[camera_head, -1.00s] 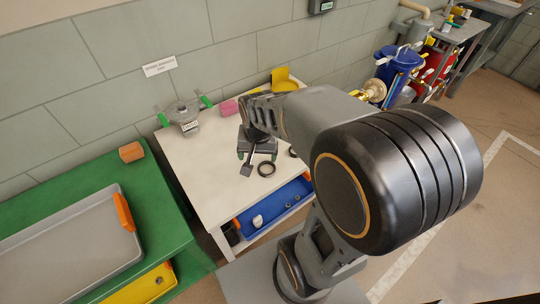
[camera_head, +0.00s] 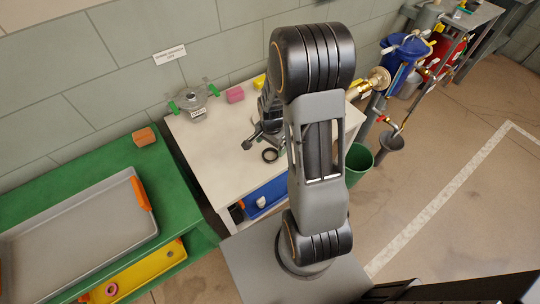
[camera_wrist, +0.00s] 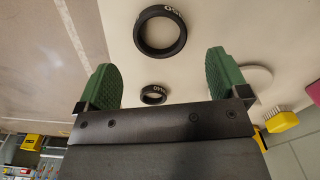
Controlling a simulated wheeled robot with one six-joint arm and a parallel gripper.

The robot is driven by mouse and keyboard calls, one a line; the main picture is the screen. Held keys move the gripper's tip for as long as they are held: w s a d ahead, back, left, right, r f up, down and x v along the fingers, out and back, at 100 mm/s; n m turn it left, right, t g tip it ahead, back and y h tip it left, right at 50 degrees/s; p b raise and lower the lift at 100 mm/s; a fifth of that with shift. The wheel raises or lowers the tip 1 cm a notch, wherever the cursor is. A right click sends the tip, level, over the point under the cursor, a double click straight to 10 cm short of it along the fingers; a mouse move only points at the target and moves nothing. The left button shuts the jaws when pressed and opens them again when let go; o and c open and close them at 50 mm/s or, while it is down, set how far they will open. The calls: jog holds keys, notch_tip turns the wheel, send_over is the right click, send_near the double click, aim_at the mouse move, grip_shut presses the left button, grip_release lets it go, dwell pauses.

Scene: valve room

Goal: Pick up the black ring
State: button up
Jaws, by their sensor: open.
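Two black rings lie on the white table (camera_head: 215,160). In the wrist view the larger ring (camera_wrist: 142,42) bears white lettering and lies beyond my fingertips, a little left of the middle of the picture. A smaller black ring (camera_wrist: 144,97), also with white marks, shows between my fingers, close to the gripper body's edge. In the head view one black ring (camera_head: 264,158) shows left of my arm; the other is hidden there. My gripper (camera_wrist: 160,72) has green finger pads spread wide with nothing held between them. In the head view my arm mostly hides it.
A grey valve part (camera_head: 193,105) with green handles and a pink block (camera_head: 235,95) stand at the table's back. A blue tray (camera_head: 268,198) sits below the tabletop. A green bench (camera_head: 95,170) is at left, a green bucket (camera_head: 358,165) and pipework at right.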

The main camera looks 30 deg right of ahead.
aim_at(271, 156)
jog(key=shift+f, duration=2.7)
jog(key=shift+c, duration=0.3)
jog(key=c, duration=0.9)
